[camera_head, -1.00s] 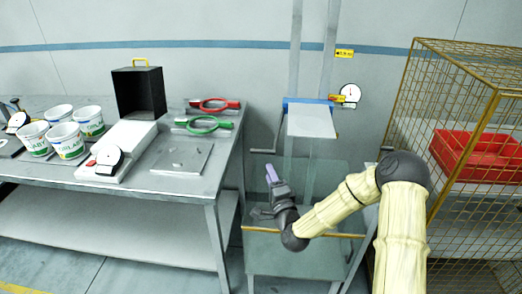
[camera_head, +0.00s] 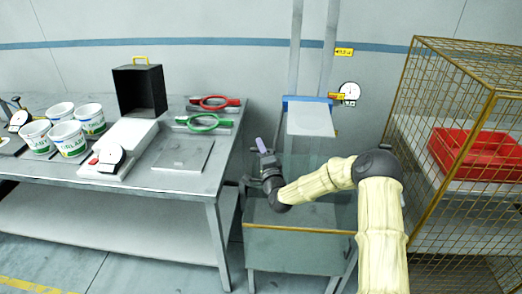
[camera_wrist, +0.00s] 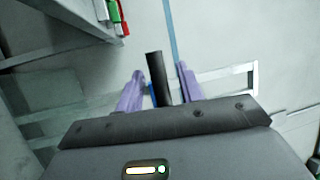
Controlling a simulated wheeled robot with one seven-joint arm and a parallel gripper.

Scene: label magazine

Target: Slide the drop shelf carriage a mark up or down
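The drop shelf carriage (camera_head: 310,119) is a pale plate with a blue bar along its back, on two vertical wall rails. A yellow pointer (camera_head: 336,96) sticks out at its right end, between an upper yellow mark (camera_head: 344,52) and a lower, partly hidden one (camera_head: 336,133). The crank at the carriage's left is mostly hidden by my gripper in the head view. My gripper (camera_head: 261,147) is beside the crank, left of and below the carriage. In the wrist view a dark upright crank handle (camera_wrist: 157,78) stands between the open purple fingers (camera_wrist: 160,88), with gaps on both sides.
A round dial (camera_head: 349,93) is on the wall beside the pointer. A grey bench (camera_head: 190,190) with tubs, a black box and red and green hoops stands left. A wire cage (camera_head: 450,150) with a red tray (camera_head: 475,152) stands right. A glass-sided bin (camera_head: 300,250) is below the carriage.

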